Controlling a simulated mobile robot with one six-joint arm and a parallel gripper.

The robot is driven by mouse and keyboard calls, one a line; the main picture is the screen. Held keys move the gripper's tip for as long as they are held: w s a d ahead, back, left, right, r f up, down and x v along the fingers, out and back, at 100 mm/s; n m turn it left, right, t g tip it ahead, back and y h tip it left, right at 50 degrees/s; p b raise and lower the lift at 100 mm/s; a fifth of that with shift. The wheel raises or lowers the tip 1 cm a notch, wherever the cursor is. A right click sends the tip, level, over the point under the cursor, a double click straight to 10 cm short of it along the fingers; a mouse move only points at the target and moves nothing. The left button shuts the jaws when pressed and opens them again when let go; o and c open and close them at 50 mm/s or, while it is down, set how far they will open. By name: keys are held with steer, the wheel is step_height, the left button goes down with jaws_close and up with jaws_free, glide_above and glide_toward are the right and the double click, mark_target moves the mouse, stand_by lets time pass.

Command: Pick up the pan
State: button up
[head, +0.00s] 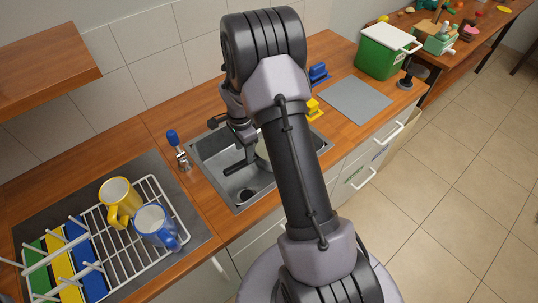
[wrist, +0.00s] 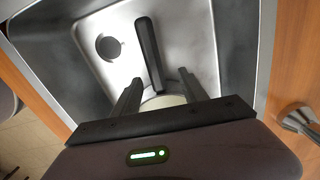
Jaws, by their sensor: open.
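The pan lies in the metal sink (head: 216,146). In the wrist view its black handle (wrist: 148,52) points away from my gripper (wrist: 160,90), and part of its pale round body (wrist: 165,101) shows between the fingers. The gripper is open, with one finger on each side of the pan as seen from the wrist, and holds nothing. I cannot tell how far above the pan the fingertips are. In the head view my arm hides most of the pan; a pale edge of its body (head: 262,154) shows beside the arm.
A blue-handled tap (head: 178,148) stands left of the sink, also at right in the wrist view (wrist: 300,122). A drying rack (head: 179,203) holds a yellow mug (head: 118,198) and a blue mug (head: 157,228). A green box (head: 382,58) and grey mat (head: 357,99) are to the right.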

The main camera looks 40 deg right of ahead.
steer(key=f, duration=0.1)
steer(key=f+b, duration=0.1)
steer(key=f, duration=0.1)
steer(key=f+b, duration=0.1)
steer(key=f, duration=0.1)
steer(key=shift+s+f, duration=0.2)
steer(key=shift+s, duration=0.2)
steer(key=shift+r, duration=0.15)
jaws_close()
stand_by(0.7)
